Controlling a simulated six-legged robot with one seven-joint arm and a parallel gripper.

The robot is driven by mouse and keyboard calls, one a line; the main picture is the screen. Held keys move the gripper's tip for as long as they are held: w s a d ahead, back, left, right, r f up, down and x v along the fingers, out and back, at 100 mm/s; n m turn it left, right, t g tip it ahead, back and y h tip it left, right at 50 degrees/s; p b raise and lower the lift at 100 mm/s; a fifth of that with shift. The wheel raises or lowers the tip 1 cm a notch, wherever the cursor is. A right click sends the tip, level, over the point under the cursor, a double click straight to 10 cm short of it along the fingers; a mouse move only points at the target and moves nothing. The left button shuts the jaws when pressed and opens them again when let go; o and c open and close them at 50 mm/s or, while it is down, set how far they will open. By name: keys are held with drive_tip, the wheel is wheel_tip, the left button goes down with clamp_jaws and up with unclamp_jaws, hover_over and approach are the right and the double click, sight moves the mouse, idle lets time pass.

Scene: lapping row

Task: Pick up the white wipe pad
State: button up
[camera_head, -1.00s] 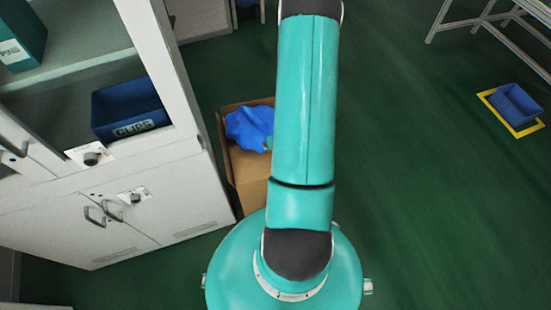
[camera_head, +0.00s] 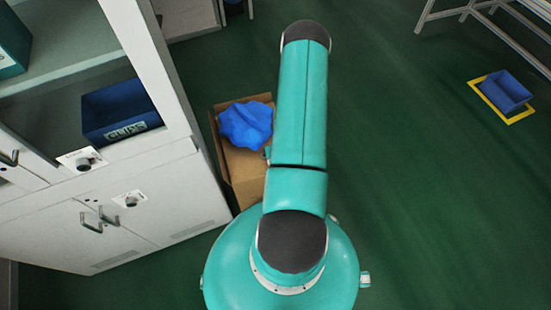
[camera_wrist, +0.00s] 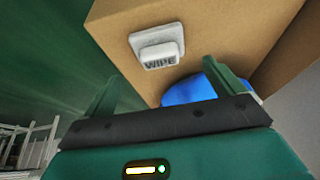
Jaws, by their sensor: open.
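The white wipe pad (camera_wrist: 158,46) shows in the wrist view, a pale raised block on a flat square plate, marked WIPE. It lies against a brown cardboard surface of a box (camera_wrist: 225,30). My gripper (camera_wrist: 160,72) is open, its two green fingers apart below the pad in the picture. Nothing is between the fingers that I can tell, and the pad is beyond their tips. In the head view the cardboard box (camera_head: 243,175) stands beside the cabinet, but I cannot see the pad there. My gripper is mostly hidden behind my arm there.
A crumpled blue item (camera_head: 246,125) lies in the box; blue also shows in the wrist view (camera_wrist: 188,90). A white cabinet (camera_head: 120,215) with a blue bin (camera_head: 120,110) stands left. A blue tote (camera_head: 505,92) sits on a yellow-marked floor square at right. Green floor between is clear.

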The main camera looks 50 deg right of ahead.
drive_tip(key=x, duration=0.4)
drive_tip(key=shift+a+f, duration=0.15)
drive_tip(key=shift+f, duration=0.35)
drive_tip(key=c, duration=1.1)
drive_tip(key=shift+o, duration=0.2)
drive_tip(key=shift+r, duration=0.1)
drive_tip(key=shift+r, duration=1.4)
drive_tip(key=s+a+r, duration=0.2)
drive_tip(key=a+r, duration=0.8)
drive_tip(key=a, duration=0.3)
drive_tip(key=shift+s+a, duration=0.4)
